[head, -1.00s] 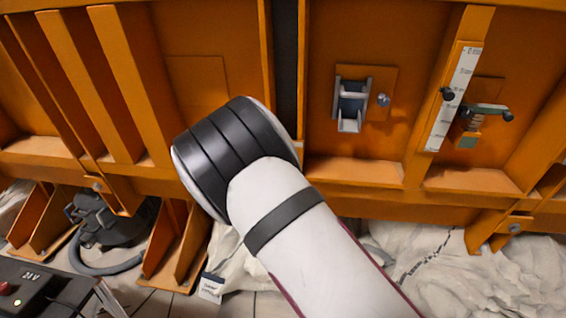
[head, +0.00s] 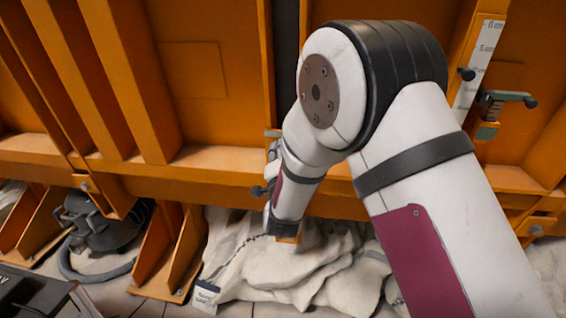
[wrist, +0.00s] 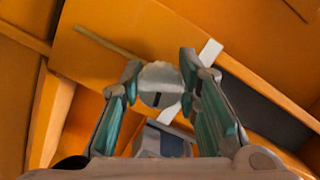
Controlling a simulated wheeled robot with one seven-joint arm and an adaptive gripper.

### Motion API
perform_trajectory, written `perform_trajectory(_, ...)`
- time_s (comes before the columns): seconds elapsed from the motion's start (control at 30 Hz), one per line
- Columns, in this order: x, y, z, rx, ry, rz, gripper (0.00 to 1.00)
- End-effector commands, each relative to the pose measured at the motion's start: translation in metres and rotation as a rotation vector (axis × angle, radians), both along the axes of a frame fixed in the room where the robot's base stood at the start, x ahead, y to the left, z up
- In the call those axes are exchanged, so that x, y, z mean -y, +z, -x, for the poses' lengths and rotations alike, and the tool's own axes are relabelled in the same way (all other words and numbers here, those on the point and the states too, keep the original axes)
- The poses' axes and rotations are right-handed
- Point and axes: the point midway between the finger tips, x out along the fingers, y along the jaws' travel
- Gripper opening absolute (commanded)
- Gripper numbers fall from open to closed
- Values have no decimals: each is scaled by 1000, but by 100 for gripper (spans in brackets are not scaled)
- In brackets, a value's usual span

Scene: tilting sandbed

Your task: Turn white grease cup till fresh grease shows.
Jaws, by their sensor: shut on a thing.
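In the wrist view, the white grease cup (wrist: 158,84) is a pale rounded cap with a dark slot, close to the orange steelwork. My gripper (wrist: 160,76) has a teal-padded finger on each side of it and is shut on it. White flat pieces show beside the right finger; I cannot tell whether they belong to the cup. No grease can be made out. In the head view my arm covers the cup, and my gripper's fingers cannot be made out.
Orange ribbed steelwork stands close ahead. A white scale (head: 477,68) and a small lever (head: 508,97) are right of my arm. Below lie a crumpled pale heap (head: 300,268), a tag (head: 206,294), a dark hosed machine (head: 105,222) and a dark box (head: 30,292).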

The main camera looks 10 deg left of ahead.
Motion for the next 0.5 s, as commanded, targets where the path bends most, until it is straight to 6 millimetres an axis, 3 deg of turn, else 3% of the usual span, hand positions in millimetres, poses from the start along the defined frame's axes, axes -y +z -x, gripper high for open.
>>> perform_trajectory(0.5, 0, -2, 0, 9, 52, -293, 2)
